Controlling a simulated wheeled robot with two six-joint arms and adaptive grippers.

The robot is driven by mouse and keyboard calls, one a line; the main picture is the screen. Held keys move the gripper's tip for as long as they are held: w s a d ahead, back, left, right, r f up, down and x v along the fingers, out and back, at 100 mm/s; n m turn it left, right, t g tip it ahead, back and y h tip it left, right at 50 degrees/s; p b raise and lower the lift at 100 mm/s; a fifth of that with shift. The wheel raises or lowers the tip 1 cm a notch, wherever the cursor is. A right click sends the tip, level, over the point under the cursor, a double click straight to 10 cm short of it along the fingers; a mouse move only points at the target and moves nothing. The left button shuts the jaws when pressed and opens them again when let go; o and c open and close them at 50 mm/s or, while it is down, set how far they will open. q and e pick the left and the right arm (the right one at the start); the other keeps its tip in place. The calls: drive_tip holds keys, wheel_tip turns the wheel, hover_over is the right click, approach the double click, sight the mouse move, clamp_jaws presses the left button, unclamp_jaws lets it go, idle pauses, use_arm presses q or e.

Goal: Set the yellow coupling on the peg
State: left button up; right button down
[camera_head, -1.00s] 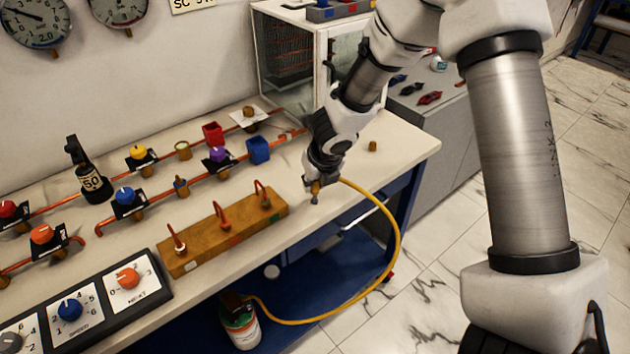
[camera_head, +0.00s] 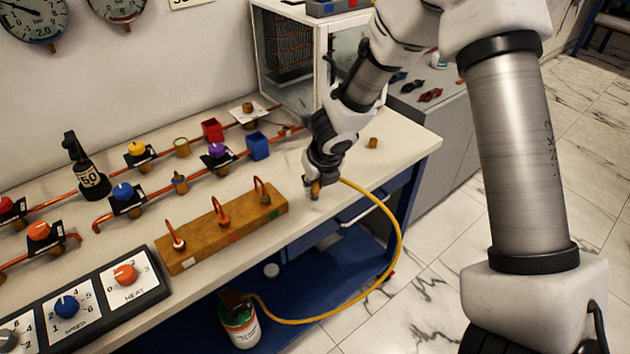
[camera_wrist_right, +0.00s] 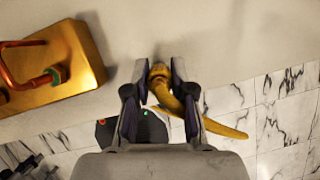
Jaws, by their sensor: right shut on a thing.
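My right gripper (camera_head: 314,188) is at the front edge of the bench, to the right of the wooden block. It is shut on the yellow coupling, the end of the yellow hose (camera_head: 397,235). In the right wrist view the coupling (camera_wrist_right: 159,72) sits between the two fingers (camera_wrist_right: 157,92), and the hose curves off to the right. A short brass stub (camera_head: 373,142) stands on the bench right of the gripper, and another (camera_head: 247,107) stands on a white square at the back. I cannot tell which one is the peg. My left gripper is not in view.
The wooden block (camera_head: 190,259) carries copper hooks with coloured rings; it also shows in the wrist view (camera_wrist_right: 88,62). Copper pipes with valves, a red box (camera_head: 212,130) and a blue box (camera_head: 258,147) lie behind it. The hose runs down to a canister (camera_head: 240,322).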

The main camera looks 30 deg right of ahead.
drive_tip(key=shift+f+b, duration=0.45)
drive_tip(key=shift+f, duration=0.15)
drive_tip(key=shift+f, duration=0.1)
idle(0.3)
drive_tip(key=c, duration=0.6)
unclamp_jaws()
drive_tip(key=v, duration=1.2)
